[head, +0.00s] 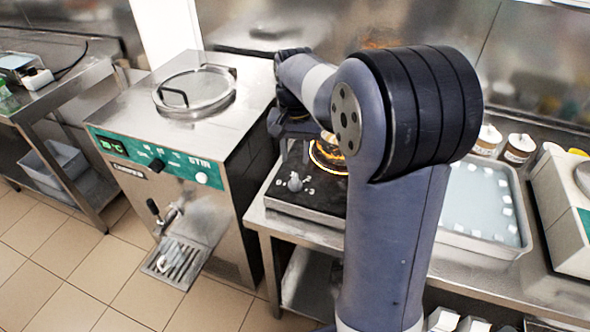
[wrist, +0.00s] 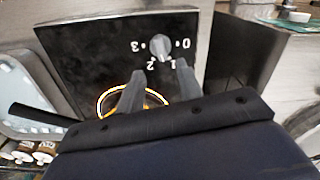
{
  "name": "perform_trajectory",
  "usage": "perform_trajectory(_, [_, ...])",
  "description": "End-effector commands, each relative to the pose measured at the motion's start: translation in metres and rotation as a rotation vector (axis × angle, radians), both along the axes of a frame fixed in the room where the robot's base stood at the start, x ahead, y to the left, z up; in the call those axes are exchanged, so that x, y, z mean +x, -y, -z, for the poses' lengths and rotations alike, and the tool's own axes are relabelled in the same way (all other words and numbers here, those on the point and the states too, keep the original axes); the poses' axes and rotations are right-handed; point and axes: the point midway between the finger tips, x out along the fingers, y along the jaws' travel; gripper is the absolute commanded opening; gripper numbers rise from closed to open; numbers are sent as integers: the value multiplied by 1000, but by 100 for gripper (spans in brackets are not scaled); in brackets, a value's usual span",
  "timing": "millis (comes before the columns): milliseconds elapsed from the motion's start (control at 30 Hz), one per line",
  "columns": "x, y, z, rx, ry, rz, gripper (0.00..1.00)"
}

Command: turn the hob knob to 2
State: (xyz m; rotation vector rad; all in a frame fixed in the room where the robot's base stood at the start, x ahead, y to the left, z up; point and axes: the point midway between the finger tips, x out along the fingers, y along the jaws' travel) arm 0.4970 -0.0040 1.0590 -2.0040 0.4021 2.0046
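The hob (head: 310,200) is a black-topped unit with a glowing orange ring on the steel counter. It shows upside down in the wrist view (wrist: 85,55). Its grey knob (head: 295,184) sits near the front edge, with marks 0 to 3 around it. In the wrist view the knob (wrist: 161,46) seems to point between 1 and 2, but the small picture leaves this unsure. My gripper (wrist: 160,72) is open and empty. Its two fingers are spread toward the knob, which shows beyond the gap between their tips. In the head view my arm hides part of the hob.
A batch freezer (head: 185,125) with a green panel stands left of the hob. A steel tray (head: 480,245) with white pieces is to the right, near small jars (head: 518,148) and a white machine (head: 565,205). A black rod (wrist: 40,115) shows left of the fingers.

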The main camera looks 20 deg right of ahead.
Motion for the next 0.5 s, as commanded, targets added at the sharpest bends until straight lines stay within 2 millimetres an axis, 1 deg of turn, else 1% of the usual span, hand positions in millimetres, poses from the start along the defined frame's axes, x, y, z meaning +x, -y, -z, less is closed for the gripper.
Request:
perform_trajectory(33, [-1, 0, 11, 0, -5, 0, 35])
perform_trajectory(100, [-1, 0, 25, 0, -5, 0, 35])
perform_trajectory(300, [-1, 0, 58, 0, -3, -1, 35])
perform_trajectory(400, [0, 0, 69, 0, -1, -1, 35])
perform_trajectory(500, [0, 0, 75, 0, -1, -1, 35])
